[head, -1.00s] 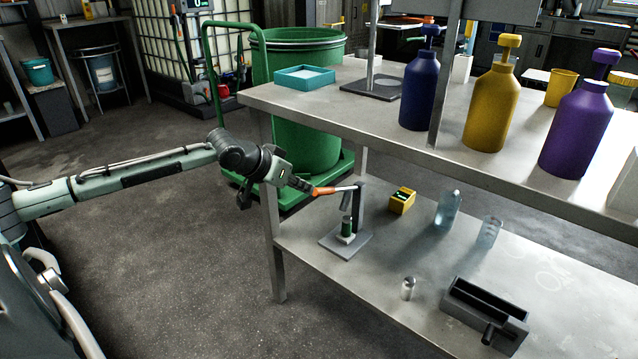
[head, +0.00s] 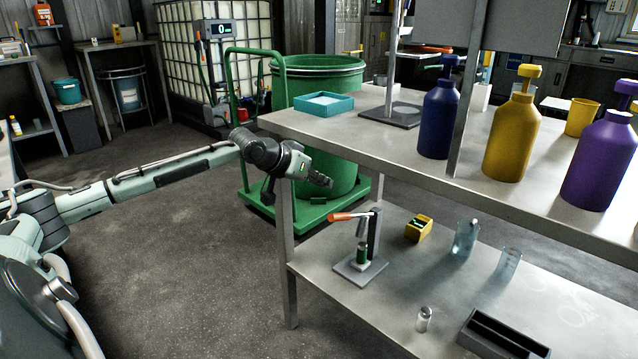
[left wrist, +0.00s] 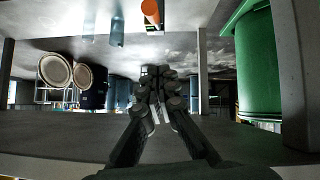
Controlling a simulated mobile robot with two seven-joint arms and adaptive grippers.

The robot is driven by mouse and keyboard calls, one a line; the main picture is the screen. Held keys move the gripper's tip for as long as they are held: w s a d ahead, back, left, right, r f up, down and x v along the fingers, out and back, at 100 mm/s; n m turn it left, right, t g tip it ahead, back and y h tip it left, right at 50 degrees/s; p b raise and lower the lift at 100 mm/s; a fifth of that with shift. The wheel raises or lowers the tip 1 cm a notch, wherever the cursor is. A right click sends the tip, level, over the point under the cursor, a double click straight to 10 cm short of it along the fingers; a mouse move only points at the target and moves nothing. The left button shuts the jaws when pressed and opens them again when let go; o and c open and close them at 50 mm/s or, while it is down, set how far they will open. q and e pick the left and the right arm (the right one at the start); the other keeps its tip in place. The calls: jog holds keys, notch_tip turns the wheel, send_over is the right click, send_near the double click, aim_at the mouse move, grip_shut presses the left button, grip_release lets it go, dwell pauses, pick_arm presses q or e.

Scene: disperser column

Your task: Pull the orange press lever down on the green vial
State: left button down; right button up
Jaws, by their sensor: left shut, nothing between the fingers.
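The small press (head: 375,235) stands on its grey base plate (head: 345,270) on the lower shelf. Its orange press lever (head: 345,216) points left, close to level. The green vial (head: 362,256) stands upright under the press. My left gripper (head: 328,182) is shut and empty, above and left of the lever's orange end and apart from it. In the left wrist view the shut fingers (left wrist: 160,92) show in the middle, and the orange lever (left wrist: 150,12) shows at the top edge. My right gripper is not in view.
The upper shelf (head: 400,150) overhangs the press, and its front leg (head: 288,255) stands left of it. A yellow box (head: 418,228), clear bottles (head: 466,237) and a small capped vial (head: 423,319) share the lower shelf. A green bin (head: 345,180) stands behind.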

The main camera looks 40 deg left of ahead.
pick_arm(q)
jog(key=w+f, duration=0.1)
jog(key=f, duration=0.1)
jog(key=w+f, duration=0.2)
jog(key=w+d+f, duration=0.1)
jog(key=f, duration=0.1)
jog(key=shift+w+f, duration=0.2)
jog(key=shift+f, duration=0.05)
jog(key=shift+s+d+f+b, duration=0.1)
jog(key=shift+s+f+b, duration=0.2)
jog(key=shift+f, duration=0.25)
jog(key=shift+s+f, duration=0.1)
jog(key=shift+f, duration=0.05)
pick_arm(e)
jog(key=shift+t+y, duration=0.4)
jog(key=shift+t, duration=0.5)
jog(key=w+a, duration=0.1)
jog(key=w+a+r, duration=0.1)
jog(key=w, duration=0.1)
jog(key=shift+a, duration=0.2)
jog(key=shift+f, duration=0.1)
